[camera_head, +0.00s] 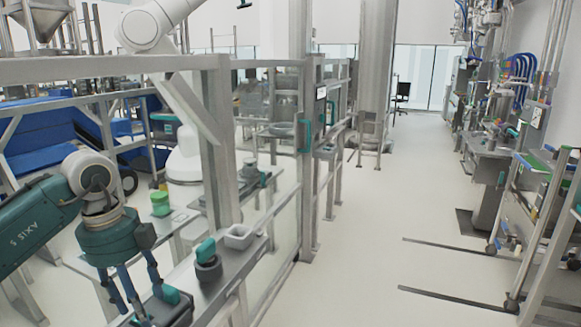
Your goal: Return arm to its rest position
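My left arm comes in from the left, with a teal wrist and a gripper pointing down. My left gripper (139,303) has blue fingers that are spread apart, with nothing seen between them. Its fingertips are beside or over the left end of a dark grey box with a teal part on top (172,312), at the bottom edge of the picture. I cannot tell whether they touch the box. My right arm and gripper are not in view.
A metal bench (222,276) beside the gripper bears a dark round part with a teal top (208,268) and a light tray (240,236). A green container (160,204) stands behind. A metal frame (222,140) rises close by. The pale floor (370,225) at centre right is open.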

